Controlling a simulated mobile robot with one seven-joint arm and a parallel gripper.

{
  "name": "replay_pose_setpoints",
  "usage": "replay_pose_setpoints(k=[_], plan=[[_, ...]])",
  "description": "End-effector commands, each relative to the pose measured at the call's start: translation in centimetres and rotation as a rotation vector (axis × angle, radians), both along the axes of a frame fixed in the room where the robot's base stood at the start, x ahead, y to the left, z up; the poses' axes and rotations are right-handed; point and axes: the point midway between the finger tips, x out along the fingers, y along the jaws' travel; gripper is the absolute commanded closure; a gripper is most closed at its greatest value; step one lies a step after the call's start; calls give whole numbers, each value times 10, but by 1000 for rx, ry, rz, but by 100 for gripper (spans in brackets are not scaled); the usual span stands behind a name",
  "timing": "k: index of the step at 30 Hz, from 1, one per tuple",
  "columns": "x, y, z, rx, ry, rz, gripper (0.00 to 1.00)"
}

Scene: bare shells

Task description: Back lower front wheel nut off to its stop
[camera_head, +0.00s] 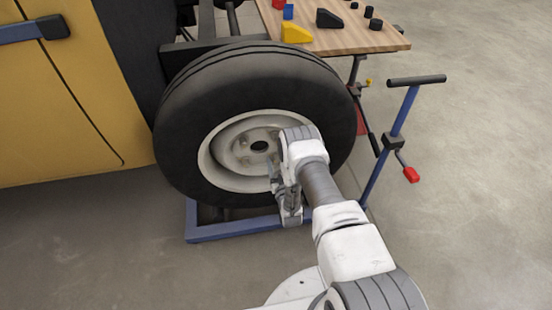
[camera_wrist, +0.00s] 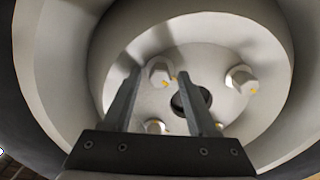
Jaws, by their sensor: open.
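The wheel (camera_head: 180,115) has a black tyre and a pale steel rim with a dark centre hole. My gripper (camera_head: 272,172) is in front of the lower right part of the rim and hides the nuts there in the head view. In the wrist view my gripper (camera_wrist: 160,74) is open, with one finger on each side of a pale hex nut (camera_wrist: 160,70). I cannot tell whether the fingers touch it. Another nut (camera_wrist: 241,79) shows to the right, and two more are partly hidden low down by the fingers and the gripper's body.
A blue stand (camera_head: 240,228) is on the floor below the tyre. A blue post with a black T-bar (camera_head: 417,80) and red-tipped lever stands to the right. A wooden table (camera_head: 350,40) with blocks is behind. A yellow body panel (camera_head: 50,110) is at left. Right floor is clear.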

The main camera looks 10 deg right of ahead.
Motion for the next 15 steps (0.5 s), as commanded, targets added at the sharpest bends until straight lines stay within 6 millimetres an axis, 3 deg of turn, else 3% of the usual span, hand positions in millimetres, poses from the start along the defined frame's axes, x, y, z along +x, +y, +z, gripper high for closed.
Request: replay_pose_setpoints(k=[12,15], plan=[[-1,0,0,0,0,0,42],[-1,0,0,0,0,0,58]])
